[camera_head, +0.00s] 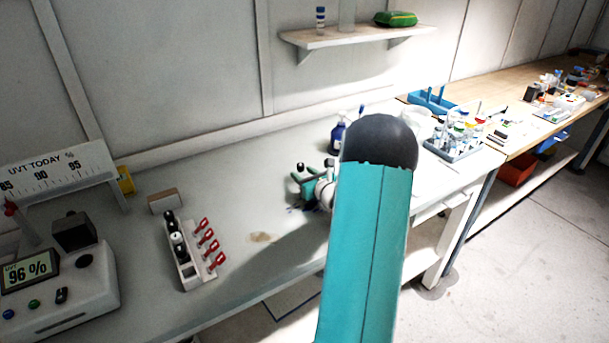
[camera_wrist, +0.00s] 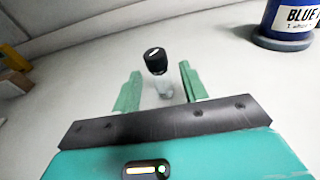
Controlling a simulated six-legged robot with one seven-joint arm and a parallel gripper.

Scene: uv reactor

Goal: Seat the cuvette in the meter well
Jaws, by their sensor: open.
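The cuvette (camera_wrist: 162,85), a small clear vial with a black cap, stands on the bench in the wrist view. My gripper (camera_wrist: 158,76) is open, with one green finger on each side of the cuvette and a visible gap to each. In the head view my gripper (camera_head: 316,186) is low over the bench, partly hidden behind my teal arm link; the cuvette is hard to make out there. The meter (camera_head: 75,300) is at the lower left, its display reading 96 %. A dark block and a round dark opening (camera_head: 85,260) show on its top.
A blue bottle (camera_head: 338,135) stands close behind my gripper; it also shows in the wrist view (camera_wrist: 285,22). A white rack (camera_head: 187,268) with black-capped vials and red clips stands between meter and gripper. A small box (camera_head: 164,201) lies behind it. Bench around the stain is clear.

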